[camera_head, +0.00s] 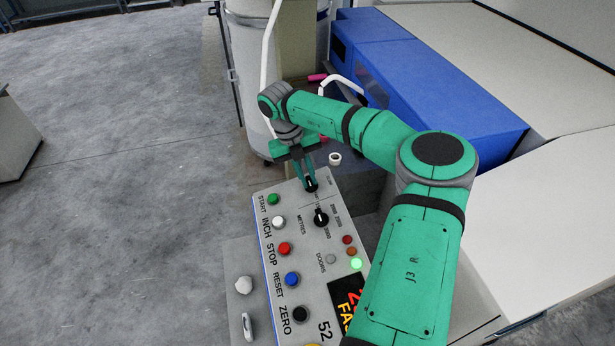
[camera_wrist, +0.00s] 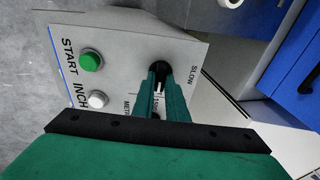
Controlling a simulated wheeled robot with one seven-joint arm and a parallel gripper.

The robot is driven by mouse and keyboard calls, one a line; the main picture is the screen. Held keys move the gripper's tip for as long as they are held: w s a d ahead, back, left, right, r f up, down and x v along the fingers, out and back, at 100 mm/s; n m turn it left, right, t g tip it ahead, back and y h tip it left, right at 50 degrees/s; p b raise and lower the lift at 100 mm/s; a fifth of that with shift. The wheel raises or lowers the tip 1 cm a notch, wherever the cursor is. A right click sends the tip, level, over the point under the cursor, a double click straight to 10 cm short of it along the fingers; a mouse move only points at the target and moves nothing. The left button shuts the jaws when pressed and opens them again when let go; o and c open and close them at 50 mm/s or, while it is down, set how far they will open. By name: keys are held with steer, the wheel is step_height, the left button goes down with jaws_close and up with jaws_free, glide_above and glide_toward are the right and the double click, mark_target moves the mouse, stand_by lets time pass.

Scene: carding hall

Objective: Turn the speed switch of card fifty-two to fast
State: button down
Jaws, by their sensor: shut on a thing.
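The grey control panel (camera_head: 305,255), marked 52, stands below my arm. My gripper (camera_head: 310,182) is shut on the black speed switch (camera_head: 312,187) at the panel's far end. In the wrist view my gripper (camera_wrist: 160,78) has its two green fingers on either side of the switch, which they mostly hide. The label SLOW (camera_wrist: 194,73) is beside it. A white pointer mark shows between the fingers, but its exact setting is hard to read. The dark display (camera_head: 346,301) shows yellow letters beginning FA; my arm covers the rest.
A second black knob (camera_head: 321,217), by the metres numbers, is close to my gripper. Green START (camera_head: 273,199), white INCH (camera_head: 278,222), red STOP (camera_head: 285,248), blue RESET (camera_head: 292,279) and black ZERO (camera_head: 300,313) buttons line the left side. A green lamp (camera_head: 356,264) is lit.

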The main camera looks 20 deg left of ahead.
stand_by(0.3)
steer(key=c, duration=1.8)
jaws_free()
steer(key=shift+o, duration=0.2)
steer(key=v, duration=1.1)
steer(key=shift+f, duration=0.1)
